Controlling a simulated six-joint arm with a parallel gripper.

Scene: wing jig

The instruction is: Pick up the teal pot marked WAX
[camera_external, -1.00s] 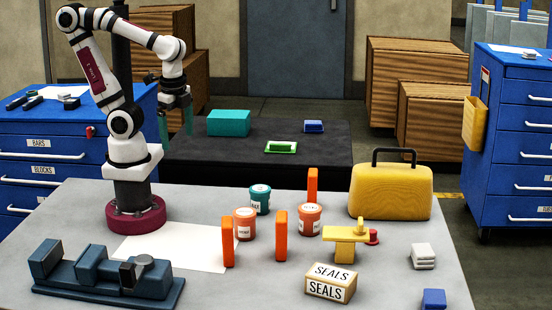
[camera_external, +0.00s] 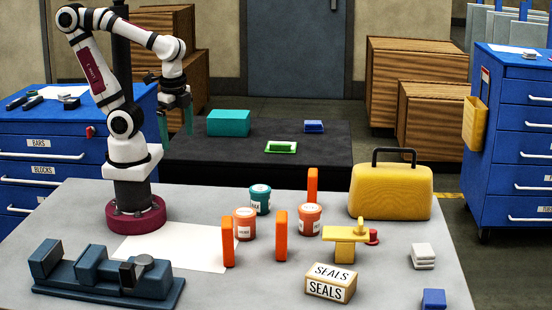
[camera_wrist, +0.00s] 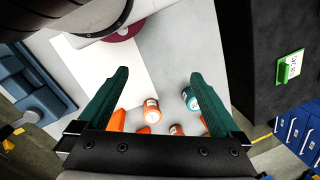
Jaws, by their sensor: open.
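The teal pot marked WAX (camera_external: 260,203) stands upright on the grey table, just behind two orange pots (camera_external: 245,227) (camera_external: 310,222). My gripper (camera_external: 175,124) is open and empty, high above the table's back edge, up and to the left of the teal pot. In the wrist view my gripper (camera_wrist: 160,76) shows its two green fingers spread wide. The teal pot (camera_wrist: 209,103) lies far below there, close beside the right finger, which hides part of the scene beneath it.
Orange upright blocks (camera_external: 281,236) (camera_external: 228,242) (camera_external: 312,184) stand around the pots. A yellow case (camera_external: 391,193), a yellow fixture (camera_external: 345,240) and a SEALS box (camera_external: 330,285) lie to the right. A blue-grey vise (camera_external: 105,272) is front left. A white sheet (camera_external: 165,250) lies flat.

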